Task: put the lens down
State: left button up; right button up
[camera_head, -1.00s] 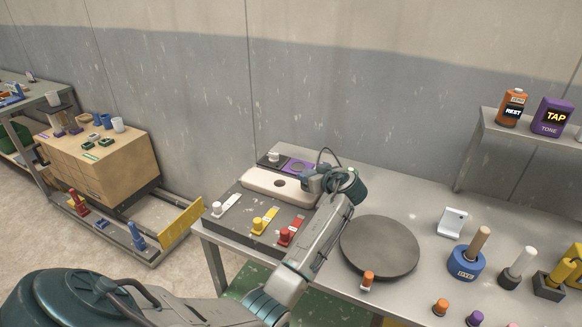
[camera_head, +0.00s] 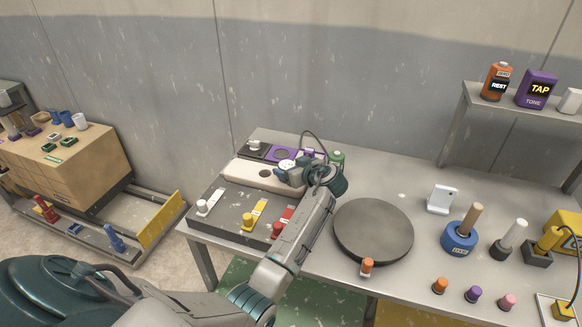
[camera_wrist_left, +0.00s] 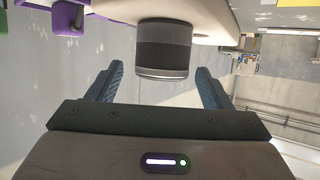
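A short dark grey cylinder, which I take to be the lens (camera_wrist_left: 165,48), is in the left wrist view, with its base against a beige slab (camera_wrist_left: 115,10). The fingers of my left gripper (camera_wrist_left: 160,88) are spread on either side of it, with a gap on both sides, so the gripper is open. In the head view my left gripper (camera_head: 287,174) is at the right end of the beige slab (camera_head: 240,171). The wrist hides part of that end, and the lens is hard to make out there. My right gripper is not in view.
A dark panel (camera_head: 228,212) with white, yellow and red levers lies in front of the slab. A round grey turntable (camera_head: 373,230) is to the right, and a purple tray (camera_head: 281,154) is behind. A green object (camera_head: 337,158) stands close behind my wrist.

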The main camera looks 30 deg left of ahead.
pick_arm(q)
jog(key=shift+f, duration=0.1)
jog(key=shift+s+d+b, duration=0.15)
jog(key=shift+d+b, duration=0.15)
jog(key=b+v, duration=0.3)
jog(key=v, duration=0.8)
jog(key=shift+r, duration=0.3)
